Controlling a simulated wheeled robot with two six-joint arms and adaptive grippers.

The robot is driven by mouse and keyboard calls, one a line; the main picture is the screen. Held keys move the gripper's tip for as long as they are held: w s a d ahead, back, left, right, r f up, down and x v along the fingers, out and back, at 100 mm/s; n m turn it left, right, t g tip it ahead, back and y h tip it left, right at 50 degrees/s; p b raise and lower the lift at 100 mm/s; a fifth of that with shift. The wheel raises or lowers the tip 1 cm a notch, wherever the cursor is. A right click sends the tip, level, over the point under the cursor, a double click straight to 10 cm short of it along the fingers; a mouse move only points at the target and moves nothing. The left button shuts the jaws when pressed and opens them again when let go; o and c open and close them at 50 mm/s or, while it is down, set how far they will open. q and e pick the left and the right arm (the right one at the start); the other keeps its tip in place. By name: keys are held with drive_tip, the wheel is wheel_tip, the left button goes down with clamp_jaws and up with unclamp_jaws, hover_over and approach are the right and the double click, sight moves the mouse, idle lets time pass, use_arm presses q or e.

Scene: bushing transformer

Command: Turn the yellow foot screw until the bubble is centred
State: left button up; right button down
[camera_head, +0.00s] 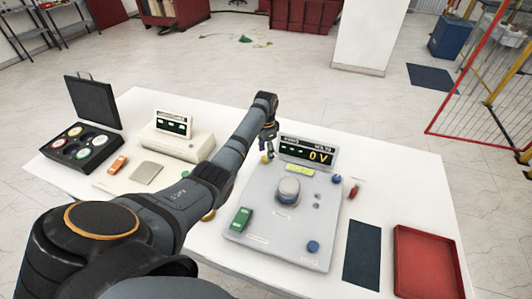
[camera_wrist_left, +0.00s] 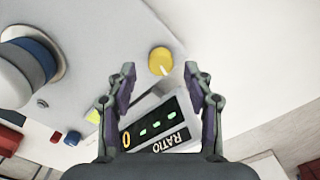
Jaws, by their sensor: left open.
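The yellow foot screw (camera_head: 265,159) is a round knob at the far left corner of a grey test unit (camera_head: 262,205). My left gripper (camera_head: 268,148) is over that corner, pointing down. In the left wrist view the yellow foot screw (camera_wrist_left: 161,61) shows between the two open fingertips, and no finger visibly touches it. The bubble vial (camera_head: 300,170) is a small yellow-green strip in front of the display; the bubble is too small to make out. In the left wrist view the vial (camera_wrist_left: 93,117) is partly hidden by a finger.
A dark mat (camera_head: 362,254) and a red tray (camera_head: 427,262) lie to the right.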

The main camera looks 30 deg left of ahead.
use_arm(q)
drive_tip(key=shift+w+f, duration=0.1)
drive_tip(key=shift+f, duration=1.1)
drive_tip(key=shift+c, duration=0.4)
clamp_jaws()
drive_tip(key=shift+r, duration=0.1)
